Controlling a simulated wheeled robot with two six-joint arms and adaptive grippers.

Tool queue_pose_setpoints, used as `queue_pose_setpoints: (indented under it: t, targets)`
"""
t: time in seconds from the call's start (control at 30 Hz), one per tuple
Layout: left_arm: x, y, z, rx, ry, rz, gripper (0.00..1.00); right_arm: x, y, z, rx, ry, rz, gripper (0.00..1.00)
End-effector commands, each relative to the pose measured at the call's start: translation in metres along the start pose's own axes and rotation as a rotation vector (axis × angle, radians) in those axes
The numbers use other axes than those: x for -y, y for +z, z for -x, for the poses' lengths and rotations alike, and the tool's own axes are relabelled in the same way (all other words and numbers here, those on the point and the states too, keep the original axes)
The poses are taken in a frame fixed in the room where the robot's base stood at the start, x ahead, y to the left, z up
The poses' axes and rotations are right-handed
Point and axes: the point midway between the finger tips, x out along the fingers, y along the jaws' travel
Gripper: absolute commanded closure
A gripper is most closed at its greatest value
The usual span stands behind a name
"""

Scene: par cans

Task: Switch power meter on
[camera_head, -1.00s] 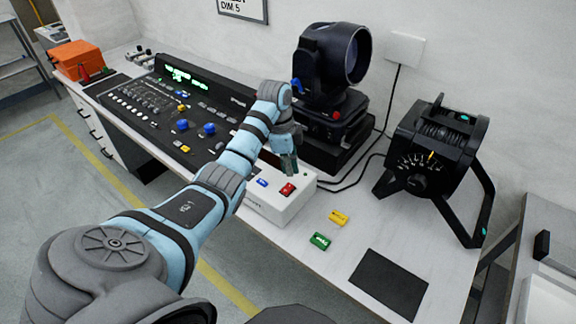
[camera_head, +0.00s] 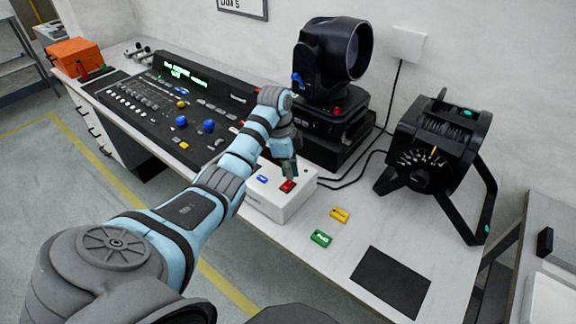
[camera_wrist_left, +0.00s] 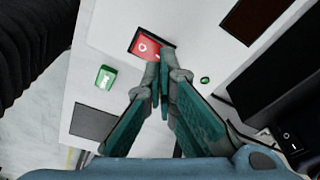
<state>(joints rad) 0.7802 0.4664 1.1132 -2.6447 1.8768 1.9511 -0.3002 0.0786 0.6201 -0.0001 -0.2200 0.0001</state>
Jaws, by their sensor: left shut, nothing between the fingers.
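A white box (camera_head: 275,206) stands on the bench beside the console; I take it for the power meter, though its label is not readable. Its top carries a blue button (camera_head: 263,179) and a red switch (camera_head: 287,187). In the left wrist view a red rocker switch (camera_wrist_left: 146,44) with a white ring mark sits in a dark frame. My left gripper (camera_head: 290,174) is shut and empty, pointing down over the box. In the left wrist view its fingertips (camera_wrist_left: 163,55) are at the red switch's lower right edge and partly cover it; contact cannot be told. My right gripper is not in view.
A mixing console (camera_head: 170,115) lies to the left and a black moving-head lamp (camera_head: 330,75) stands behind the box. Yellow (camera_head: 340,215) and green (camera_head: 320,238) pieces and a dark mat (camera_head: 391,282) lie in front.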

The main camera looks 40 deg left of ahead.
Motion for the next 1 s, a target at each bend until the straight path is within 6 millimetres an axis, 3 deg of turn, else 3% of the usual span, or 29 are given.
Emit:
queue_pose_setpoints:
  t: [1.0]
  targets:
    - [-0.0001, 0.0008, -0.0067, 0.000, 0.001, 0.000, 1.00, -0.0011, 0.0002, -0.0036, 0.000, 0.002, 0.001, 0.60]
